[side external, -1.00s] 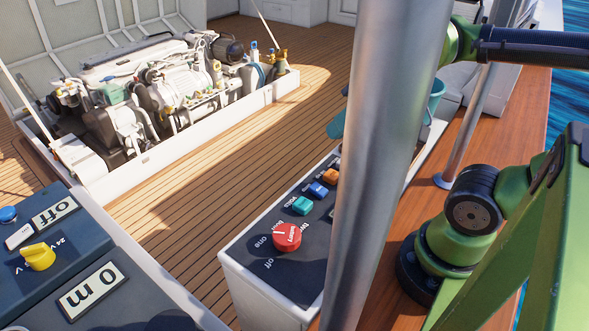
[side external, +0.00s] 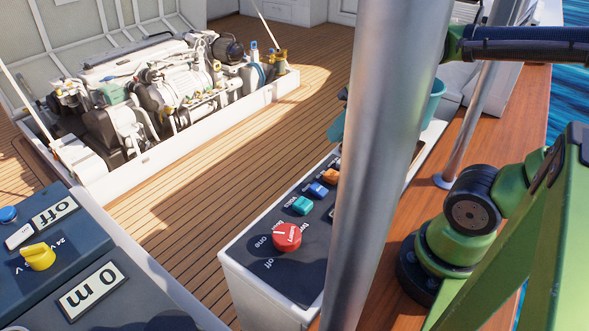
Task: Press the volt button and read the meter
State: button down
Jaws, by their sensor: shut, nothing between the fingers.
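The near right panel (side external: 290,275) carries a red rotary knob (side external: 287,236) and a row of teal (side external: 302,205), blue (side external: 318,189) and orange (side external: 333,176) buttons. Their small labels are too small to read surely, so I cannot tell which is the volt button. On the left console, one display (side external: 55,208) reads "off" and another (side external: 92,290) reads "0 m". A yellow knob (side external: 39,256) there has a "24 V" marking.
The metal pole (side external: 378,150) stands in front of the right panel and hides part of it. An open engine bay (side external: 150,95) lies at the back left. The wooden deck (side external: 215,185) between is clear.

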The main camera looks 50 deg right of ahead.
aim_at(307, 202)
jog(key=w+d+f+m+g+y, duration=0.1)
jog(key=w+f+m+g+y, duration=0.2)
jog(key=w+f+m+y, duration=0.3)
notch_tip(307, 202, down, 5)
jog(key=shift+w+d+m+y, duration=0.25)
jog(key=shift+w+m+y, duration=0.15)
jog(key=shift+w+m, duration=0.55)
jog(key=shift+g, duration=0.3)
jog(key=shift+f, duration=4.45)
jog(key=shift+f, duration=0.1)
jog(key=shift+f, duration=0.3)
